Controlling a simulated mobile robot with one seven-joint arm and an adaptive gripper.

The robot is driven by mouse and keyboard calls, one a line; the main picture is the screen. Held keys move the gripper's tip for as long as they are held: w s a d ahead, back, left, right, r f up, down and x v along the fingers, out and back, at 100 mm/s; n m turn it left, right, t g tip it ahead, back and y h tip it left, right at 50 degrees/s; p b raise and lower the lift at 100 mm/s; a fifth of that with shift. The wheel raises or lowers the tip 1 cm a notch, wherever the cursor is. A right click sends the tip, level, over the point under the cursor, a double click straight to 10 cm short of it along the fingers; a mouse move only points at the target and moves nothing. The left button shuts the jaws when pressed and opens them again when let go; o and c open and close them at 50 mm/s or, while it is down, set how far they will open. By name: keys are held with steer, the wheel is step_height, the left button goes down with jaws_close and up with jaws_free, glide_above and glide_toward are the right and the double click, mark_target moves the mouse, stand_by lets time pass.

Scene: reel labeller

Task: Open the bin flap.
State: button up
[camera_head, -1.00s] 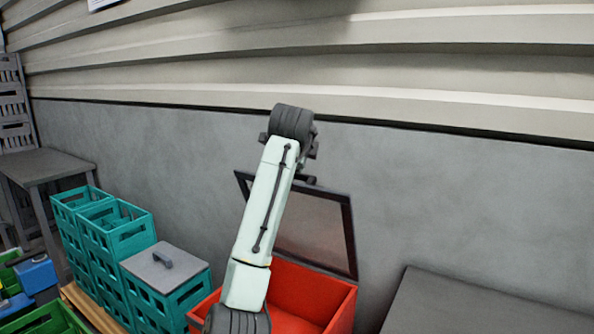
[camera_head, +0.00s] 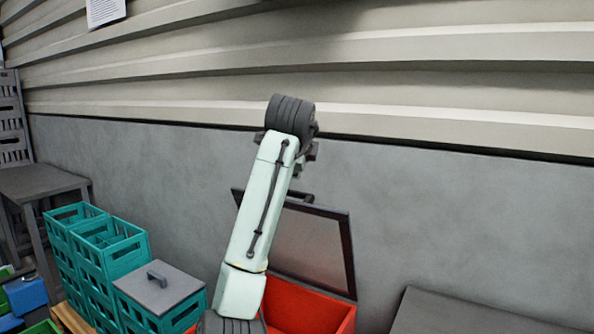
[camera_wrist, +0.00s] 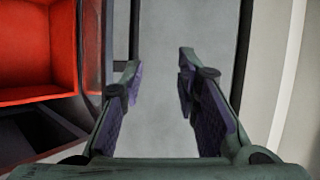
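The red bin (camera_head: 305,307) stands against the wall at the lower middle of the head view, partly behind my arm. Its dark-framed flap (camera_head: 318,252) stands raised, leaning back near the wall, and the bin's mouth is uncovered. A dark handle (camera_head: 300,196) shows at the flap's upper edge. In the wrist view the bin's red inside (camera_wrist: 38,50) is at upper left, with the flap (camera_wrist: 92,45) seen nearly edge-on beside it. My gripper (camera_wrist: 160,72) is open and empty, its fingers apart with grey wall behind them. In the head view my arm hides the gripper's fingers.
Teal crates (camera_head: 105,245) stand left of the bin, one with a grey handled lid (camera_head: 160,282). A grey table (camera_head: 40,182) is at far left. A dark flat surface (camera_head: 470,315) lies at lower right. The wall behind is close.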

steer(key=shift+s+r, duration=0.65)
steer(key=shift+r, duration=0.3)
